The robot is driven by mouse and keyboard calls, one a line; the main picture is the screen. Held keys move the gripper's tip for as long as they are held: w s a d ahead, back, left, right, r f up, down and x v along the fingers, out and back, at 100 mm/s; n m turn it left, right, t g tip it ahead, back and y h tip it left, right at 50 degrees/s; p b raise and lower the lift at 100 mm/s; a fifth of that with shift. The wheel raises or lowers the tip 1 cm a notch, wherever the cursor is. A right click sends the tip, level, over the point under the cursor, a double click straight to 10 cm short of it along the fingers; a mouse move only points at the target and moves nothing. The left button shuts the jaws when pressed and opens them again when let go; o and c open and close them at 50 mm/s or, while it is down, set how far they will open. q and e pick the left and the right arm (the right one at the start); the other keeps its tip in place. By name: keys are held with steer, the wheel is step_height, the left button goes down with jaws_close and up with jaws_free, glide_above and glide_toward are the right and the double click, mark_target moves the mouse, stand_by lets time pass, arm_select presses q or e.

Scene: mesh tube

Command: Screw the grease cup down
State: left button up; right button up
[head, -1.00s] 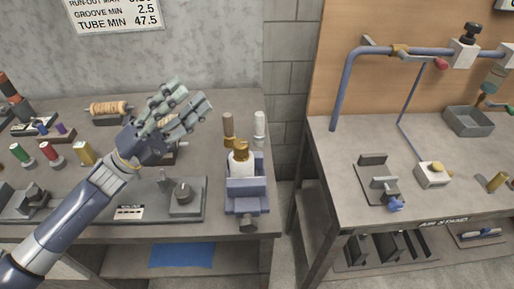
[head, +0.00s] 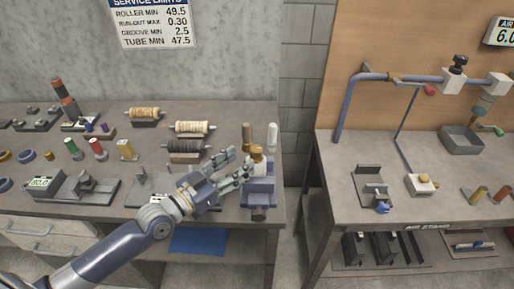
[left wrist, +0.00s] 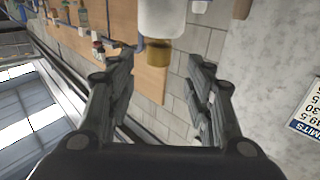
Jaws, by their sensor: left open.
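A brass piece (head: 257,151), which looks like the grease cup, sits upright on a pale body held in the blue vise (head: 259,186) at the right end of the left bench. My left gripper (head: 241,166) is open, just left of the vise and close to the cup. In the left wrist view, the brass piece (left wrist: 156,52) and a white cylinder (left wrist: 162,17) appear beyond and between the open fingers (left wrist: 163,65), with no contact visible. The cup's thread is too small to make out. My right gripper is not in view.
A brown-handled tool (head: 246,136) and a white bottle-like item (head: 272,138) stand behind the vise. Dark and pale wound rollers (head: 188,147) lie left of it. A gap separates this bench from the right bench (head: 335,165).

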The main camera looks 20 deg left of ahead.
mark_target(251, 153)
arm_select(q)
steer(key=p+x, duration=0.1)
steer(key=x, duration=0.5)
steer(key=shift+r, duration=0.1)
steer(key=shift+w+d, duration=0.4)
steer(key=shift+w, duration=0.15)
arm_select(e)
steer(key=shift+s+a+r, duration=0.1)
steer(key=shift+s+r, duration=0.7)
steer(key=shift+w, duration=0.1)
arm_select(q)
steer(key=c, duration=1.1)
steer(key=m+h+b, duration=0.1)
steer(key=b, duration=0.4)
steer(key=shift+w+g, duration=0.15)
steer(key=shift+g, duration=0.15)
steer(key=shift+m+h+b, duration=0.3)
steer(key=shift+h+b, duration=0.1)
steer(key=shift+b, duration=0.55)
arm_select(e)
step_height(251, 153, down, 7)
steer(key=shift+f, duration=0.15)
